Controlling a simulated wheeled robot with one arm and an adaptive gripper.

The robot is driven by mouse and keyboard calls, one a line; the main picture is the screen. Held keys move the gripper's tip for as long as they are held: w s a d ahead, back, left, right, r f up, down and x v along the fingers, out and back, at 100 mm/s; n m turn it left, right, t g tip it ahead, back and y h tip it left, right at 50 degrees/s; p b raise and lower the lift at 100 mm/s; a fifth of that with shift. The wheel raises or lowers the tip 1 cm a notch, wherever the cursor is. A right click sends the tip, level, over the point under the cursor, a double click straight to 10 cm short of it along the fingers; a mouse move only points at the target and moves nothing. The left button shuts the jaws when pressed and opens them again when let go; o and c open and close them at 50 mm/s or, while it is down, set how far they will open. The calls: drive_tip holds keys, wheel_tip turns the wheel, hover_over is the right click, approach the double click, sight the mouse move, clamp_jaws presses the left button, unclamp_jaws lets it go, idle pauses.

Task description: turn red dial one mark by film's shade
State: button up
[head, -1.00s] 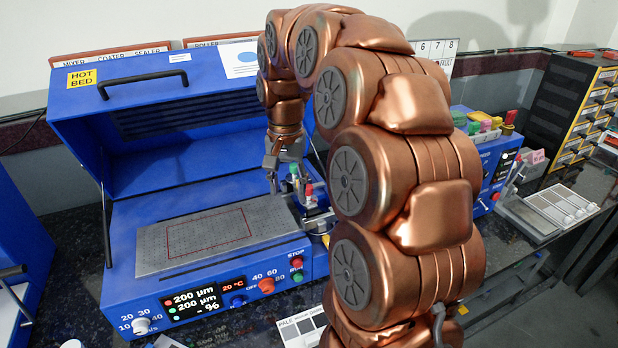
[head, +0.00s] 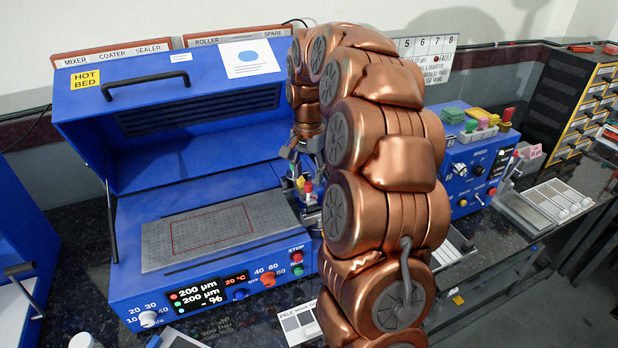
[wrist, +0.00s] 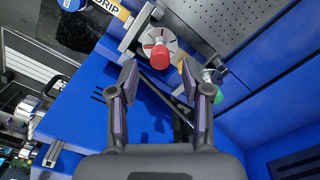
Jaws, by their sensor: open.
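A red knob (wrist: 159,56) on a white disc with dark marks shows at the top middle of the wrist view. The same red knob (head: 307,187) seems to show at the right end of the coater bed in the head view. My gripper (wrist: 159,69) is open and empty, with its fingertips on either side just short of the knob. In the head view my gripper (head: 303,145) is partly hidden by my arm. A perforated bed (head: 160,245) has a red rectangle outlined on it; I see no clear film there. A shade card (head: 300,322) is partly hidden by my arm.
A green knob (wrist: 217,95) is close to the right finger. A blue knob (wrist: 70,4) is at the top left. The raised blue lid (head: 190,150) stands behind the bed. An orange-red knob (head: 268,281) is on the front panel beside a display (head: 208,293).

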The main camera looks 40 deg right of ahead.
sight(309, 183)
drive_tip(key=shift+f+p, duration=0.4)
drive_tip(key=shift+f, duration=1.1)
clamp_jaws()
